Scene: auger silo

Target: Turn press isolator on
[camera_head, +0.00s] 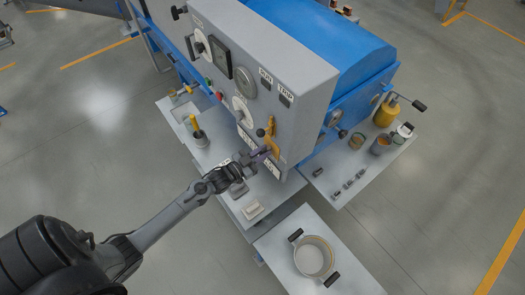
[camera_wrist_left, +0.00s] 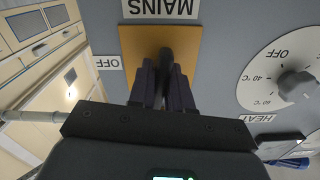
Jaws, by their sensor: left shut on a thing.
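The press isolator is a dark handle (camera_wrist_left: 166,58) on a yellow plate (camera_wrist_left: 192,40) under an upside-down MAINS label (camera_wrist_left: 160,8) in the left wrist view. An OFF label (camera_wrist_left: 109,62) sits beside the plate. My left gripper (camera_wrist_left: 163,88) is shut on the handle, and its fingers hide part of it. In the head view the yellow plate (camera_head: 272,143) is at the lower right of the grey panel, with my left gripper (camera_head: 264,152) against it. The handle is mostly hidden there. My right gripper is in neither view.
The grey panel (camera_head: 245,55) carries dials, a heat knob (camera_wrist_left: 297,84) and small buttons. A two-handled pot (camera_head: 313,257) stands on a lower front table.

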